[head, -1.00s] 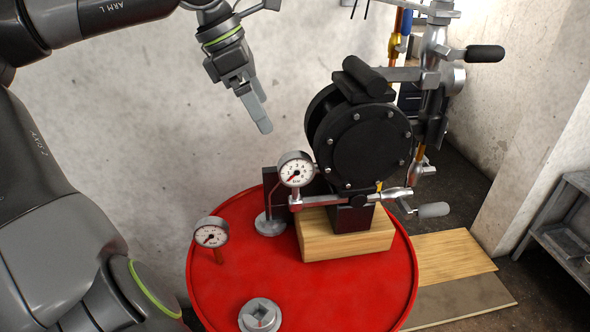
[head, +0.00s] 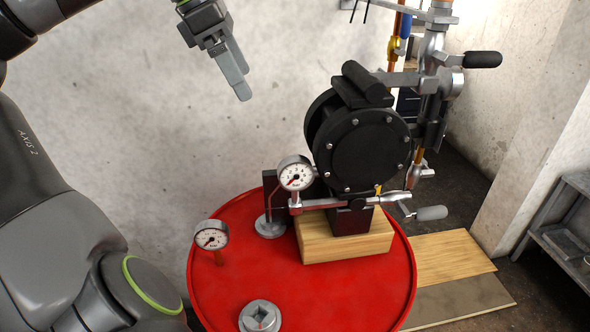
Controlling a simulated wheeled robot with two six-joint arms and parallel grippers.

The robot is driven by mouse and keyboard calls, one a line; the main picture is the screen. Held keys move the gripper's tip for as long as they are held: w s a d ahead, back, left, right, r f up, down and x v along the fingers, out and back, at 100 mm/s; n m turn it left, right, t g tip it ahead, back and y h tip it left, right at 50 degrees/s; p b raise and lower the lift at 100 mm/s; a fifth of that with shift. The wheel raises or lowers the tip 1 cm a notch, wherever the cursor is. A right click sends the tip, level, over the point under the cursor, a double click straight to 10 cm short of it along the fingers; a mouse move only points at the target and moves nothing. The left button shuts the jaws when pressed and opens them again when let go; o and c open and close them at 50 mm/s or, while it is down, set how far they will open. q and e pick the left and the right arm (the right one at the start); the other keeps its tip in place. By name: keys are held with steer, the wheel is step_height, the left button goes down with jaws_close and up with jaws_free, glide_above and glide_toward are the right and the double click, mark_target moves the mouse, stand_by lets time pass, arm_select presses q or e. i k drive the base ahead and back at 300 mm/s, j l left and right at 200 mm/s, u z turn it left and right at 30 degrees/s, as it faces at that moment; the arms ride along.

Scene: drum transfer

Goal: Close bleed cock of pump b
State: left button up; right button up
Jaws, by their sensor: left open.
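A black round pump (head: 362,158) with a bolted cover stands on a wooden block on the red drum. A pressure gauge (head: 296,173) sits on a pipe at its left side. A small yellow piece (head: 378,189) shows at the pump's lower right, beside a silver fitting (head: 392,197). I cannot tell for sure which part is the bleed cock or whether this is pump b. My left gripper (head: 240,88) is open and empty, in the air up and left of the pump, pointing down, touching nothing. My right gripper is not in view.
The red drum top (head: 260,283) also carries a second gauge (head: 211,236) and a grey bung (head: 260,317). A crank with a grey grip (head: 431,213) juts out at the right. Another black-gripped handle (head: 483,59) is at upper right. A shelf (head: 560,235) stands far right.

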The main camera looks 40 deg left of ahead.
mark_target(440, 211)
steer(key=k+j, duration=0.8)
steer(key=j, duration=0.15)
